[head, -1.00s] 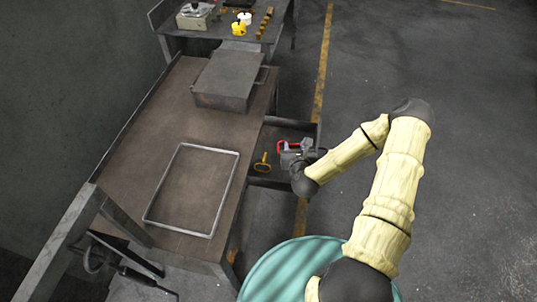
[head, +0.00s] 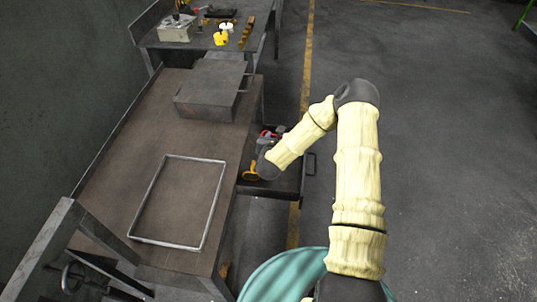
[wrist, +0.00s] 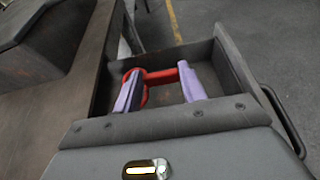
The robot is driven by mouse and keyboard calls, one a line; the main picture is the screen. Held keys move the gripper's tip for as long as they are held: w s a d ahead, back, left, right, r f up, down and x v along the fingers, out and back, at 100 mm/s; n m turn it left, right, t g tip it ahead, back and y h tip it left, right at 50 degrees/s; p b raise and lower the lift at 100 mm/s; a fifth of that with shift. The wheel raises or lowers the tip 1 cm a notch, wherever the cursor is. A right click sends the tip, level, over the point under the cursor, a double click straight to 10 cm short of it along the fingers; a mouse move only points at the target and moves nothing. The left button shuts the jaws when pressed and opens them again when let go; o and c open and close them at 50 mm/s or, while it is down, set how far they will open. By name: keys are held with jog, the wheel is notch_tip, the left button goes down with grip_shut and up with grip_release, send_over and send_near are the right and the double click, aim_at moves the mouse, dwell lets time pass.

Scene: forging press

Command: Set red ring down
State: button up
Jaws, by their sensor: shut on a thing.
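The red ring (wrist: 147,98) is in my gripper (wrist: 160,80), between two pale purple fingers in the wrist view. A red bar extends from it to the right finger. Behind the ring and fingers is the inside of an open drawer (wrist: 228,65); I cannot tell whether the ring touches its floor. In the head view my forearm mostly hides the gripper, and only a bit of the red ring (head: 268,132) shows at the far end of the drawer (head: 287,184). A yellow ring-shaped piece (head: 250,170) lies in the drawer, partly behind my arm.
The brown workbench (head: 135,185) left of the drawer carries a grey lidded box (head: 212,88) and an empty rectangular metal frame (head: 204,226). A second table (head: 190,38) with yellow items stands behind. The drawer handle (head: 311,163) sticks out right; floor there is clear.

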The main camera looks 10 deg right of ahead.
jog(key=shift+w+d+f, duration=0.1)
jog(key=shift+f, duration=1.75)
jog(key=shift+f, duration=1.85)
jog(key=shift+f, duration=0.1)
jog(key=o, duration=1)
jog(key=shift+w, duration=0.1)
